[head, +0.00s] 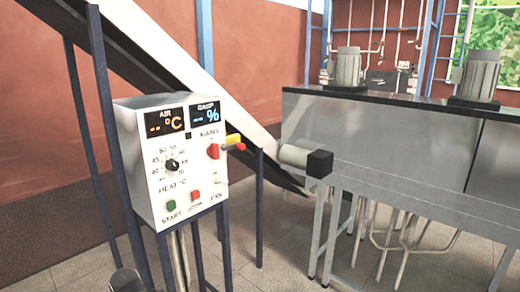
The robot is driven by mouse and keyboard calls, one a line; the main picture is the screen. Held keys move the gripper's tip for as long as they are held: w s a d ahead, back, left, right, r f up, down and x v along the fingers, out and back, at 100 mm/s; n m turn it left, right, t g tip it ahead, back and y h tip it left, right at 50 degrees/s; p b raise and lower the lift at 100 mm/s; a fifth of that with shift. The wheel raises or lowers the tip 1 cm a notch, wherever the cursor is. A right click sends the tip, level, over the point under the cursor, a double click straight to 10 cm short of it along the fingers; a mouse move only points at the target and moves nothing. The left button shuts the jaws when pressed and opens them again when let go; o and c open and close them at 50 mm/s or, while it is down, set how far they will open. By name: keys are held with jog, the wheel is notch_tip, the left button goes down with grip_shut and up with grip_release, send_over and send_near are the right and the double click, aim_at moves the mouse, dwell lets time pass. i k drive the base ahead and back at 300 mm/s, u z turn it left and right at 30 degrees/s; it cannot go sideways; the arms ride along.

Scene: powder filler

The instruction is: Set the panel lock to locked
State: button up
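The white control panel (150,200) stands on dark blue legs left of centre. Its front has two lit displays, AIR °C and DAMP %. A black dial (172,165) sits inside the HEAT scale. A red knob (213,151) is at the upper right of the front. A red and yellow handle (232,141) sticks out at the right side. A small pale part (220,182) sits above the FAN label; it may be the panel lock, but it is too small to tell its setting.
Green (171,205) and red (196,196) buttons are low on the panel. A sloping chute (180,75) passes behind it. A steel machine (400,140) fills the right, with a pale cylinder and black block (319,163) jutting toward the panel. Tiled floor shows between them.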

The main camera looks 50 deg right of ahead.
aim_at(239, 146)
jog(key=z, duration=0.5)
jog(key=i, duration=1)
jog(key=u, duration=0.1)
